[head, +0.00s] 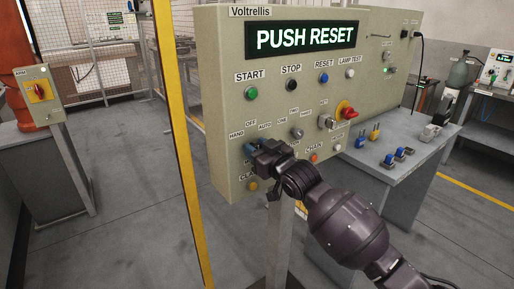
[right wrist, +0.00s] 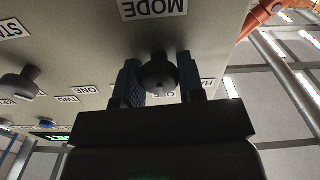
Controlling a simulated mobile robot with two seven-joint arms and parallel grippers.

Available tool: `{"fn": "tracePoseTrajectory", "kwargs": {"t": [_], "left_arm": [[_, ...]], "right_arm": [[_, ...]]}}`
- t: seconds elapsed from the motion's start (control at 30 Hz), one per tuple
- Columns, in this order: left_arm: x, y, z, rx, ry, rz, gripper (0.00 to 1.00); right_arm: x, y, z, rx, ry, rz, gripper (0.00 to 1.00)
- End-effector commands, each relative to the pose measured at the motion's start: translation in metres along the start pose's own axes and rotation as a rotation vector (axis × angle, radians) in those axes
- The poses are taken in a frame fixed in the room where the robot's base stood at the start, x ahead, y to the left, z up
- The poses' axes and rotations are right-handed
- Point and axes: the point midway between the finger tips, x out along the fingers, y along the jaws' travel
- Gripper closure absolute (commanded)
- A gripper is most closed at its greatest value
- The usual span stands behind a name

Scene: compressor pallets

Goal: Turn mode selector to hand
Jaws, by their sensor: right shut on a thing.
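The mode selector is a dark round knob (right wrist: 160,74) beside the MODE label (right wrist: 155,8) in the right wrist view, which shows the panel upside down. My right gripper (right wrist: 160,82) is shut on the knob, one blue-padded finger on each side. The HAND label (right wrist: 206,84) is partly behind a finger, and the OFF label is partly covered. I cannot tell for sure which mark the knob points to. In the head view my right gripper (head: 251,148) hides the knob, below the HAND (head: 237,134), OFF and AUTO labels. My left gripper is out of view.
The panel (head: 222,80) has a display (head: 302,38) reading PUSH RESET. A second selector knob (head: 297,132) and a red and yellow switch (head: 346,110) are to the right. A yellow post (head: 178,110) stands left of the panel. A table (head: 385,185) with small parts stands at right.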

Motion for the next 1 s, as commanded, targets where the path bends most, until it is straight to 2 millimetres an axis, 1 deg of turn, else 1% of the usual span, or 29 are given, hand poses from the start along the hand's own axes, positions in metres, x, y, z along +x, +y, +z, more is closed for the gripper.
{"fn": "tracePoseTrajectory", "kwargs": {"t": [0.03,0.2,0.6,0.8,1.0], "left_arm": [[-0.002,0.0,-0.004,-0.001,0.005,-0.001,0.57],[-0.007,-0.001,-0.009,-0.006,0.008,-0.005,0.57],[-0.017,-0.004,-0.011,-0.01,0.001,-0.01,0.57],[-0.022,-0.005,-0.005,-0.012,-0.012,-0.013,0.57],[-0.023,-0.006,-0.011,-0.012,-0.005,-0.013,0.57]], "right_arm": [[0.0,0.0,-0.004,-0.032,0.0,0.0,0.88],[0.0,0.0,-0.005,-0.165,0.0,0.0,0.88],[0.0,-0.001,-0.003,-0.49,0.001,0.0,0.88],[0.0,-0.002,-0.002,-0.604,0.001,0.0,0.88],[0.0,-0.002,-0.001,-0.67,0.001,-0.001,0.88]]}}
